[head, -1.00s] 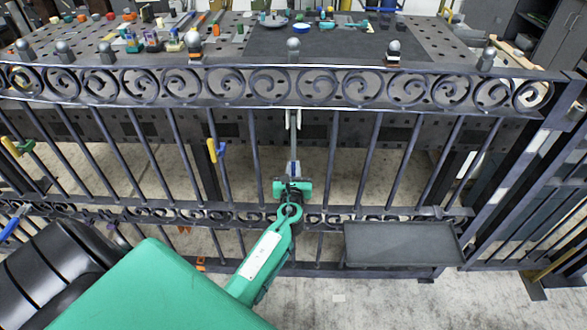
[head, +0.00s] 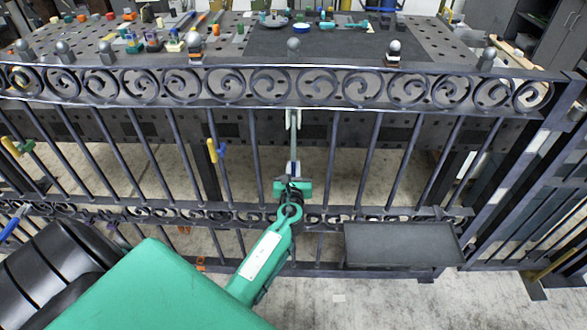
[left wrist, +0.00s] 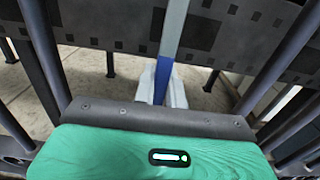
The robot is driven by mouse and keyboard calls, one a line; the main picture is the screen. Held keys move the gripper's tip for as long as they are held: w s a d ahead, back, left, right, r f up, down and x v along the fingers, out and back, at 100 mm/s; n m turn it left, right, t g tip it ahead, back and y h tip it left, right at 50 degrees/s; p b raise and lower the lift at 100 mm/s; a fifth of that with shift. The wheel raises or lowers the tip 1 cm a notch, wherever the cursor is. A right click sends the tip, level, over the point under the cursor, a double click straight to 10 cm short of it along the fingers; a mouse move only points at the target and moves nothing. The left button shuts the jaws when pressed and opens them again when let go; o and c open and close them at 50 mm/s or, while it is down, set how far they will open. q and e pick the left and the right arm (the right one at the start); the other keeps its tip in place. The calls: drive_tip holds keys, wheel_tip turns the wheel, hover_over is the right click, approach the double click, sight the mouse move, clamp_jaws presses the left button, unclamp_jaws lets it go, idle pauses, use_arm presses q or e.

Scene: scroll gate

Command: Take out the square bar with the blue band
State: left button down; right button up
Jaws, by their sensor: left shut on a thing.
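The square bar with the blue band (head: 293,143) is a pale grey upright bar in the middle of the gate, below the scroll rail. Its blue band shows low on the bar in the left wrist view (left wrist: 162,80). My left gripper (head: 293,172) is at the bar's lower part, near the band, with its pale fingers shut on the bar. The fingers also show around the band in the left wrist view (left wrist: 162,92). The bar's lower end is hidden behind my gripper. My right gripper is not in view.
The dark gate's scroll rail (head: 270,86) runs across above, with slanting bars on both sides. A grey tray (head: 402,245) is at the lower right. A perforated table (head: 260,45) with several tools stands behind.

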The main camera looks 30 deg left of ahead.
use_arm(q)
drive_tip(key=shift+r+p, duration=0.85)
drive_tip(key=shift+r, duration=0.1)
drive_tip(key=shift+p+v, duration=0.35)
drive_tip(key=shift+v, duration=1.4)
idle(0.7)
drive_tip(key=shift+v, duration=1.55)
drive_tip(key=v, duration=0.9)
drive_tip(key=shift+w, duration=0.2)
